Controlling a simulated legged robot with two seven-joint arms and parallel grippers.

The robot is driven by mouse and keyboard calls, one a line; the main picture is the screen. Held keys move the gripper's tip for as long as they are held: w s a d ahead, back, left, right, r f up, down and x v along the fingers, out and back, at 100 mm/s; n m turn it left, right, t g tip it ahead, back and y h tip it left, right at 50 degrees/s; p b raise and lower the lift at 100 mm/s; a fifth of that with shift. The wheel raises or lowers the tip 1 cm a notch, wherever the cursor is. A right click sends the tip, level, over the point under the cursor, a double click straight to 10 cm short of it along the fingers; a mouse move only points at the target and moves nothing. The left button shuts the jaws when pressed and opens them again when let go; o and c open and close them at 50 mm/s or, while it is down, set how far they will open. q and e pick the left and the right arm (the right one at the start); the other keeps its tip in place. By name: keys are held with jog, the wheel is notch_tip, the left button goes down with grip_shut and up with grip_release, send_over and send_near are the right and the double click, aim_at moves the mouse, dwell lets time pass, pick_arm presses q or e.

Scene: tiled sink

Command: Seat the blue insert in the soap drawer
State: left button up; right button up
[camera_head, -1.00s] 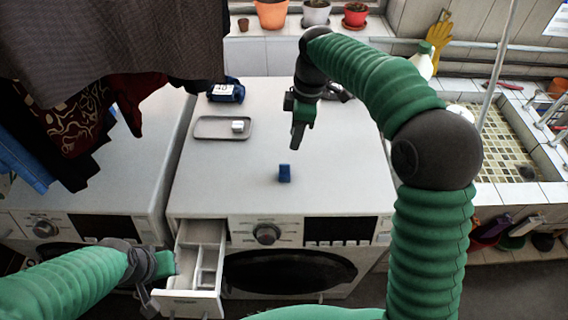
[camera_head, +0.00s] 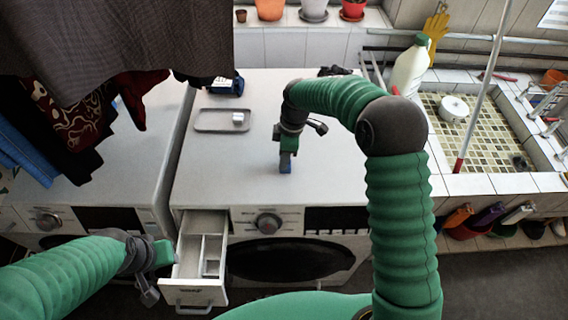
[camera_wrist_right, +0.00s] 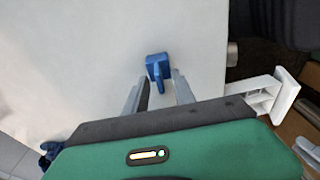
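The blue insert (camera_head: 286,169) stands on the washer top near its front edge, partly hidden by my right gripper (camera_head: 286,163). In the right wrist view the insert (camera_wrist_right: 157,67) has a wider block and a narrow tab. The right gripper (camera_wrist_right: 158,92) is open, with one finger on each side of the tab; contact cannot be told. The soap drawer (camera_head: 222,250) is pulled out at the washer's front left, its divided compartments showing. My left gripper (camera_head: 157,275) is beside the drawer's left wall; its finger opening is unclear.
A grey tray (camera_head: 208,127) with a small white item (camera_head: 238,118) lies farther back on the washer. Hanging clothes (camera_head: 90,50) crowd the upper left. A white bottle (camera_head: 409,70) stands by the tiled sink (camera_head: 480,130).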

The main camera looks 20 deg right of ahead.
jog(key=c, duration=0.4)
jog(key=shift+s+d, duration=0.1)
grip_shut()
jog(key=shift+d, duration=0.35)
jog(key=shift+a, duration=0.1)
